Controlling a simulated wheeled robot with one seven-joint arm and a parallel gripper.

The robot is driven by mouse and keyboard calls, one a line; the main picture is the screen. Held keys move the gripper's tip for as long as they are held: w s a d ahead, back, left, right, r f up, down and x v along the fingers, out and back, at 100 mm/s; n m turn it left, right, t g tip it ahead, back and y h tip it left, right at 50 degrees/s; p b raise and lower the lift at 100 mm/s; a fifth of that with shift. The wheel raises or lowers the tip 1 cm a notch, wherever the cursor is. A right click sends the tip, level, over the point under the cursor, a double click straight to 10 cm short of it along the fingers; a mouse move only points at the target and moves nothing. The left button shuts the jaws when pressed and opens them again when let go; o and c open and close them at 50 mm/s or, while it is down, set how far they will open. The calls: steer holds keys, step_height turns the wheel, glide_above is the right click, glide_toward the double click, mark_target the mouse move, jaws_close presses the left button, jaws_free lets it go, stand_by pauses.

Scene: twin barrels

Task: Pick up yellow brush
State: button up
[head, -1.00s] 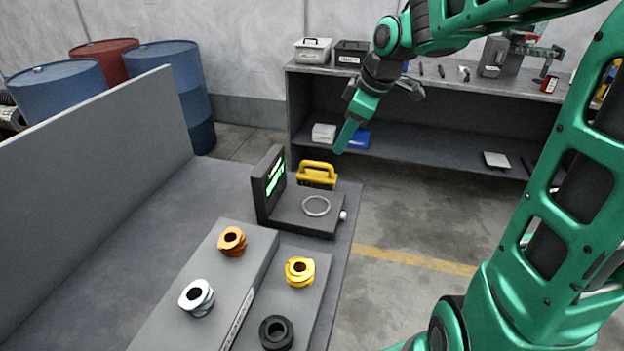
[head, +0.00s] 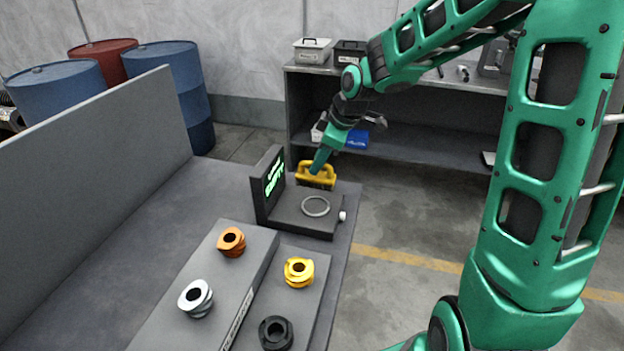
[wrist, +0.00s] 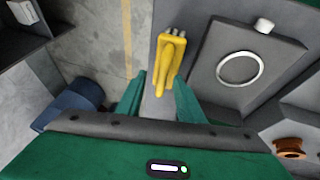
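The yellow brush (head: 318,178) has a looped handle and stands on the grey workbench, behind the scale-like device. In the wrist view the yellow brush (wrist: 172,58) lies ahead of my fingers, a little right of centre. My gripper (head: 320,162) is above the brush in the head view and overlaps its top there. In the wrist view my gripper (wrist: 155,95) shows two green fingers spread apart, with nothing held between them. Part of the brush is hidden by my gripper in the head view.
A dark device with a green screen (head: 272,185) and a ring on its plate (head: 315,207) stands close to the brush. Several coloured ring parts sit on a grey block (head: 205,270). A shelf (head: 420,140) stands behind, and barrels (head: 165,75) at back left.

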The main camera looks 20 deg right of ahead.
steer(key=shift+w+a+f, duration=0.1)
steer(key=shift+f, duration=0.2)
steer(key=shift+c, duration=0.3)
jaws_close()
steer(key=shift+r, duration=0.15)
